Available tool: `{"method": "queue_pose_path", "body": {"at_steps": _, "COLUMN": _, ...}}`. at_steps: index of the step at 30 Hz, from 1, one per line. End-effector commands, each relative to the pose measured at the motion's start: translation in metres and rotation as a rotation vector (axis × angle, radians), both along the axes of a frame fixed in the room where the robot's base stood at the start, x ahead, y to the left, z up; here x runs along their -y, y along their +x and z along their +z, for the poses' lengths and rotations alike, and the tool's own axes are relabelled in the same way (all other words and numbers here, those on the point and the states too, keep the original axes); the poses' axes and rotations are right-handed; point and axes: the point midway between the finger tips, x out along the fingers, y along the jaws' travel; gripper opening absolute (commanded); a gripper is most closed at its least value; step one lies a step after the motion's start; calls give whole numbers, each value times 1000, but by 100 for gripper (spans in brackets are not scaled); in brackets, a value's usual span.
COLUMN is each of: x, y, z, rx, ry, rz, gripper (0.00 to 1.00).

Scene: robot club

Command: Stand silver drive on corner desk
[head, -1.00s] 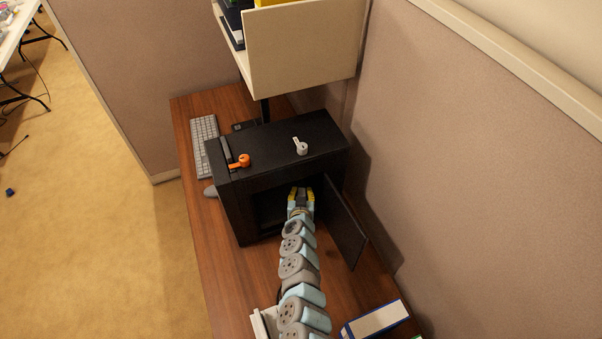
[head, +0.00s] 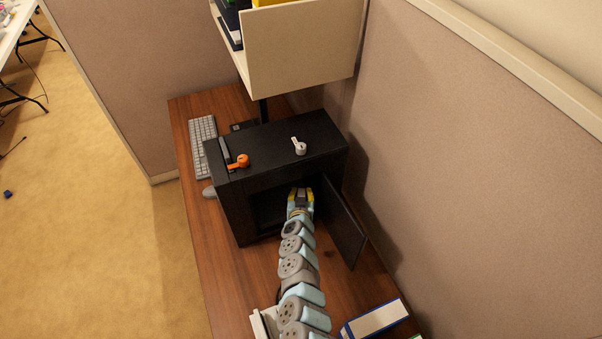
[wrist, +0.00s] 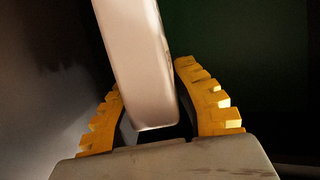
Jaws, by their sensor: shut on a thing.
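In the head view my gripper (head: 300,196) is at the open side of a black computer case (head: 285,150), which stands on the brown wooden corner desk (head: 215,270). In the wrist view my gripper (wrist: 155,115) has its yellow ridged fingers shut on a pale, flat-sided block (wrist: 130,60), which looks like the silver drive. The block extends away from the fingers, tilted in the picture. Its far end is out of the wrist view. In the head view the held drive cannot be made out, and the case interior is dark.
An open black side panel (head: 343,225) stands right of my gripper. An orange part (head: 239,161) and a white part (head: 299,146) lie on the case. A keyboard (head: 203,145) and mouse (head: 209,192) are left. Binders (head: 375,320) lie at the front right. A shelf (head: 300,50) hangs above.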

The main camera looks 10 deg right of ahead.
Motion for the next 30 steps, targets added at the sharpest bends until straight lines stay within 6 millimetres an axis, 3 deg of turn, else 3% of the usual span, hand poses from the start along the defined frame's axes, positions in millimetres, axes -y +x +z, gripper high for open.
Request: {"method": "queue_pose_path", "body": {"at_steps": 30, "x": 4, "y": 0, "z": -2, "rx": 3, "ry": 0, "rz": -14, "gripper": 0}}
